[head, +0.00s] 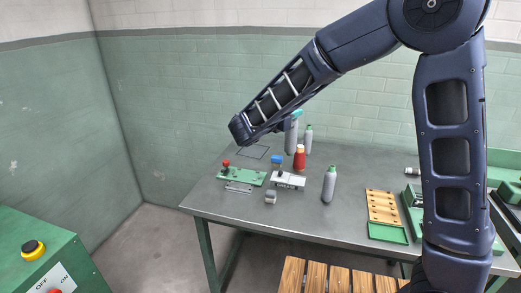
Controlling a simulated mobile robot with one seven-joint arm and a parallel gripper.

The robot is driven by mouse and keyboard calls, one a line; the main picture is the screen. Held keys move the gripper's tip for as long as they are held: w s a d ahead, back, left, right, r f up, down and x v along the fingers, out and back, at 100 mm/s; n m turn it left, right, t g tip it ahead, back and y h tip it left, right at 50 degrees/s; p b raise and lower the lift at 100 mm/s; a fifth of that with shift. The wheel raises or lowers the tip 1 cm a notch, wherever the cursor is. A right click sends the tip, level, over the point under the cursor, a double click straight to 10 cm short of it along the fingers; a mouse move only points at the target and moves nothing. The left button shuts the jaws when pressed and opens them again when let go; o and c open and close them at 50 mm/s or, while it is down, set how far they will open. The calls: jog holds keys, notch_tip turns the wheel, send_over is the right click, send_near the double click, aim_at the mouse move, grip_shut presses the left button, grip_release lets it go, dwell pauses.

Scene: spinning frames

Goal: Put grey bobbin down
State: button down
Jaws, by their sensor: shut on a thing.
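My arm reaches in from the right, and its dark wrist covers most of my gripper (297,115). Only a small teal part shows below the forearm. A grey bobbin (291,136) hangs upright just under that part, and my gripper is shut on it. Its top is hidden, and whether its foot touches the table (230,205) is hard to tell. A second grey bobbin (308,140) stands just to its right, further back. A third grey bobbin (329,186) stands nearer the front edge.
A red bobbin (299,158) stands close by, near a white fixture (288,181) with a blue knob. A green fixture (240,178) with a red knob is left. A dark square outline (254,151) lies behind. A wooden rack (383,206) and green tray (388,233) are right.

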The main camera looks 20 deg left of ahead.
jog(key=w+a+n+t+y, duration=0.3)
jog(key=w+a+n+y, duration=0.45)
jog(key=w+a, duration=2.1)
notch_tip(320, 180, down, 20)
jog(key=w+m+y, duration=0.1)
jog(key=w+y, duration=0.1)
jog(key=shift+d+r, duration=0.25)
jog(key=shift+d, duration=0.2)
jog(key=shift+w, duration=0.1)
jog(key=c, duration=1.3)
grip_release()
jog(key=shift+f, duration=0.1)
